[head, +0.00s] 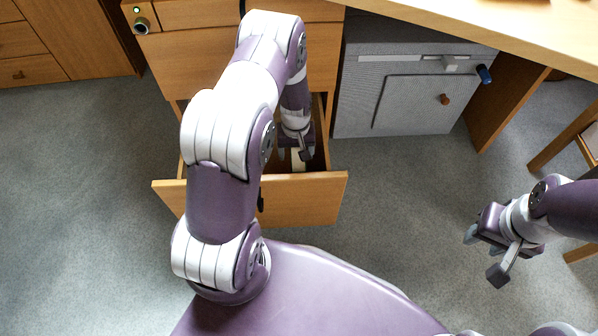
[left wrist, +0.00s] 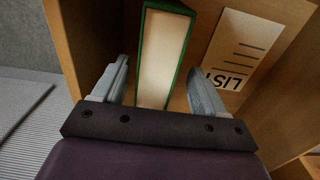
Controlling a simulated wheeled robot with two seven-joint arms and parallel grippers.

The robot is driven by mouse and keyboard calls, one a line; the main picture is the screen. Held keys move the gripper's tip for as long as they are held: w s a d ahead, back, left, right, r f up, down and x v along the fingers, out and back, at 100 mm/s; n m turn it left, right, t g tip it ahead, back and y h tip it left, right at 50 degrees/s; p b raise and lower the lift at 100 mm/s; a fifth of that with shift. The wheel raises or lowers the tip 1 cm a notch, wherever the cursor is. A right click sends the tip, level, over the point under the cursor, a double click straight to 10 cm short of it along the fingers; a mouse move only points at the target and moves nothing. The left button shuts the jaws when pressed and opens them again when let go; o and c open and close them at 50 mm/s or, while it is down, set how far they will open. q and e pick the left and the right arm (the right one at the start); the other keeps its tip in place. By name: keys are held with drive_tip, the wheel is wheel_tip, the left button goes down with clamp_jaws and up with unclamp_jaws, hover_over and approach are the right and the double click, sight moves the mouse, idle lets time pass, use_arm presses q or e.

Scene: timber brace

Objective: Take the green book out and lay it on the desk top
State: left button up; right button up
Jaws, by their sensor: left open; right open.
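The green book (left wrist: 164,58) stands inside the open drawer, its pale page edges facing up and a green cover along its sides, in the left wrist view. My left gripper (left wrist: 158,88) is open, with one finger on each side of the book and gaps showing. In the head view my left gripper (head: 295,153) reaches down into the drawer (head: 300,200), and my arm hides much of the inside. The desk top (head: 480,25) is at the upper right of the head view. My right gripper (head: 484,258) is open and empty, above the floor at the right.
A paper marked LIST (left wrist: 240,48) lies in the drawer beside the book. A grey cabinet (head: 415,90) with a blue-tipped handle stands right of the drawer. A wooden chair or stool (head: 570,140) is at the far right. The floor at left is clear.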

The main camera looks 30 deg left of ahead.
use_arm(q)
drive_tip(key=f+b, duration=0.1)
drive_tip(key=f, duration=0.1)
drive_tip(key=f+b, duration=0.2)
drive_tip(key=shift+d+f, duration=0.2)
drive_tip(key=shift+f, duration=0.15)
drive_tip(key=shift+r, duration=0.2)
clamp_jaws()
